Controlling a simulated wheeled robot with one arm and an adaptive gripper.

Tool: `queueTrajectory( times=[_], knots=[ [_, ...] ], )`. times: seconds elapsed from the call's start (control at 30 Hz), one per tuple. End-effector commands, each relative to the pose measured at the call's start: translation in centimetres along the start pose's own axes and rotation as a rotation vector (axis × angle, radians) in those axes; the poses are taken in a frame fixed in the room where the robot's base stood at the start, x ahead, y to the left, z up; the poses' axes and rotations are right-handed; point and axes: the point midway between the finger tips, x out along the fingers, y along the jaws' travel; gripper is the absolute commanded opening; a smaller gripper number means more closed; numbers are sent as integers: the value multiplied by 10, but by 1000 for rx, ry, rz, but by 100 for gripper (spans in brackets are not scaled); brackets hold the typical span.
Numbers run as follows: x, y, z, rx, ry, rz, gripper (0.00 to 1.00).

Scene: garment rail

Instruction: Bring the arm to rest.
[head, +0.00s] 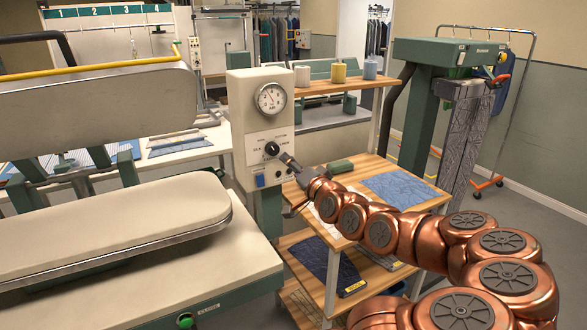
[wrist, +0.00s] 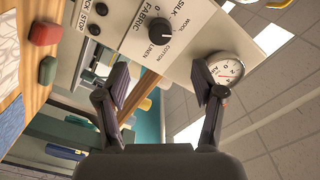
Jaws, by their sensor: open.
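My gripper (head: 287,184) is open and empty in front of the cream control panel (head: 241,130) of the press. In the wrist view my gripper (wrist: 161,82) has its two fingers spread wide. The knob (head: 271,148) is also seen in the head view, just above and left of the gripper. The right finger overlaps the edge of the round gauge (wrist: 226,69) in the wrist view. My arm reaches in from the lower right.
The padded press board (head: 110,225) stands at left, under the raised press head (head: 100,105). A wooden trolley (head: 410,207) with a blue cloth (head: 400,188) is below and right of the gripper. A green post (head: 415,130) stands behind. Open floor lies at far right.

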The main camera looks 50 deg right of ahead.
Motion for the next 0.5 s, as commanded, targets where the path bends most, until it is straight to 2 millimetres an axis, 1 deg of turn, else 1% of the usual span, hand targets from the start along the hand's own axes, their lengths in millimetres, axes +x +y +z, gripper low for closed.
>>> queueTrajectory(
  times=[0.37, 0.47, 0.5],
  knots=[
    [0, 0, 0, 0, -1, 0, 68],
    [2, -3, 8, -8, -22, 3, 68],
    [4, -6, 16, -18, -46, 8, 68]
  ],
)
